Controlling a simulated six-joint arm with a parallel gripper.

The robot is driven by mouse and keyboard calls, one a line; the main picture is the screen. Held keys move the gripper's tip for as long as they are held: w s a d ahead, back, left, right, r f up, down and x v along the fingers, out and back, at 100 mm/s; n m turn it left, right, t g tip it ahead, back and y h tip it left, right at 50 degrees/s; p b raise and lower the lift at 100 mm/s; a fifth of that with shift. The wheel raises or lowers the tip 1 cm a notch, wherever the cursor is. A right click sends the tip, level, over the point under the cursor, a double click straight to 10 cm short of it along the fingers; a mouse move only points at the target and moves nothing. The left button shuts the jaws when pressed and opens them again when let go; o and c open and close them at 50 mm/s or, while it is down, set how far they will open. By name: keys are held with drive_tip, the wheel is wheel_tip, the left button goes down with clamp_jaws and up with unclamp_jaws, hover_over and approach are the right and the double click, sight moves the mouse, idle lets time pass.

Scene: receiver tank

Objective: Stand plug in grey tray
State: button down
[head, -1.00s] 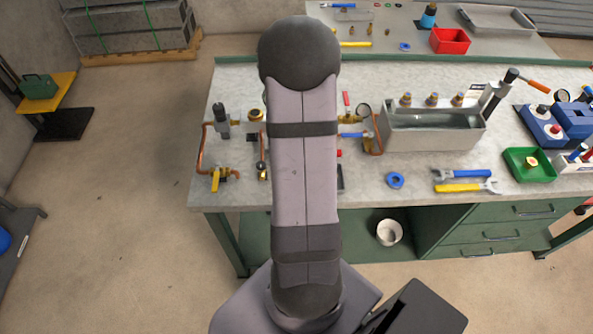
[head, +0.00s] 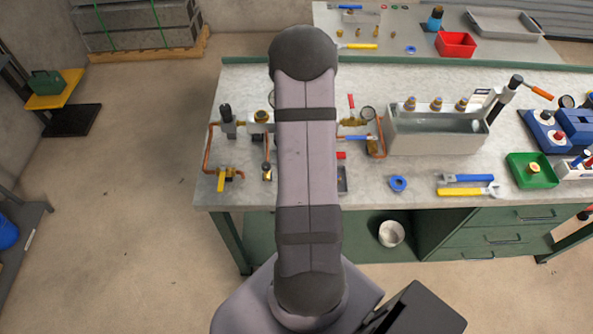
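My gripper is not in view; my own upright arm covers the middle of the head view and hides what lies behind it. A small dark-edged grey tray (head: 343,180) shows only as a strip at the arm's right side on the bench, and its inside is mostly hidden. A larger flat grey tray (head: 505,23) lies empty on the back table. I cannot tell which piece is the plug. A small brass piece (head: 533,168) stands in the green bin (head: 522,179), and several small brass pieces (head: 359,32) stand on the back table.
On the bench (head: 415,168) are copper pipework with valves (head: 227,120) at left, a grey water tank (head: 437,138), a blue ring (head: 398,184) and two wrenches (head: 467,191). Blue blocks (head: 547,132) stand at right. The front edge between ring and wrenches is clear.

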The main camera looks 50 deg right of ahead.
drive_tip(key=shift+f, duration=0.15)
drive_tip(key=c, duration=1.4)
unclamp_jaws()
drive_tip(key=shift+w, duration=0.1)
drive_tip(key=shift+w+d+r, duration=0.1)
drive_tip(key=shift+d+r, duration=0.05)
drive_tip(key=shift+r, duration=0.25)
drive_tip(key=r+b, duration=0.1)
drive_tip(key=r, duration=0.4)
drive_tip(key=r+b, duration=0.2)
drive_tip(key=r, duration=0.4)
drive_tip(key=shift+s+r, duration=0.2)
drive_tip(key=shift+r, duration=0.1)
